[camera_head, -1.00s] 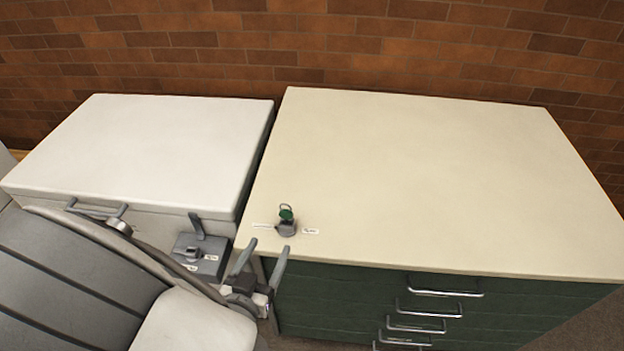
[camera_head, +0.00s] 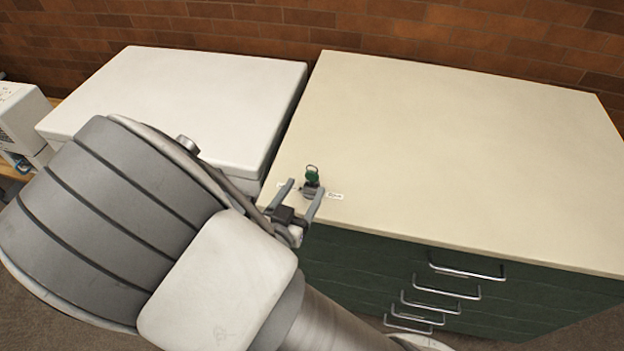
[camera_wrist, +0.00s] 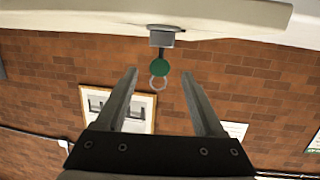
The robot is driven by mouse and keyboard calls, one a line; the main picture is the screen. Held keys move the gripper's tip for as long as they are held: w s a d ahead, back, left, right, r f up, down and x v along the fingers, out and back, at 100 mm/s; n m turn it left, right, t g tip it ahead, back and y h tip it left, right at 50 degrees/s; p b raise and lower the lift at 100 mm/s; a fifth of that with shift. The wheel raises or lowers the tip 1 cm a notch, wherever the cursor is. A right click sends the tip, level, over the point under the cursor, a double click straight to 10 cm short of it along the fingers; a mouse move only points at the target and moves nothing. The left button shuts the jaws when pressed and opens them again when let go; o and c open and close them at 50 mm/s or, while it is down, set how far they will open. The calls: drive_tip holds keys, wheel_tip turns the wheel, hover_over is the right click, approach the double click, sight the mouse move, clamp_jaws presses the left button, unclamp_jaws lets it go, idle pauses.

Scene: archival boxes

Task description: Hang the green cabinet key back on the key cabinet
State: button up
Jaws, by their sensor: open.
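The green key (camera_head: 312,176) stands upright in a small grey block (camera_head: 312,193) near the front left corner of the cream-topped cabinet (camera_head: 450,150). A thin ring shows at its top. In the wrist view, which is upside down, the green key head (camera_wrist: 161,68) hangs below the grey block (camera_wrist: 162,38), with its ring under it. My gripper (camera_head: 305,188) is open, its fingers pointing at the block from the front. In the wrist view my gripper (camera_wrist: 158,72) has the key head between and beyond its fingertips. I cannot make out the key cabinet for certain.
A white-topped box (camera_head: 200,95) stands left of the green drawer cabinet, across a narrow gap. Drawer handles (camera_head: 465,268) stick out in front. A small label (camera_head: 335,196) lies beside the block. A framed panel (camera_wrist: 143,112) hangs on the brick wall. The cream top is otherwise clear.

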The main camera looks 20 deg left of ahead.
sight(311, 178)
drive_tip(key=shift+w+f+b, duration=0.15)
drive_tip(key=shift+w+b, duration=0.05)
drive_tip(key=shift+w, duration=0.65)
drive_tip(key=shift+w+f+b, duration=0.15)
drive_tip(key=shift+w+b, duration=0.05)
drive_tip(key=shift+w, duration=0.65)
drive_tip(key=shift+c, duration=0.3)
clamp_jaws()
wheel_tip(311, 178, up, 5)
drive_tip(key=p, duration=0.4)
drive_tip(key=shift+s, duration=0.1)
drive_tip(key=s+r+p, duration=0.3)
drive_tip(key=s+p, duration=0.1)
drive_tip(key=s, duration=0.7)
idle(0.4)
drive_tip(key=shift+w, duration=0.1)
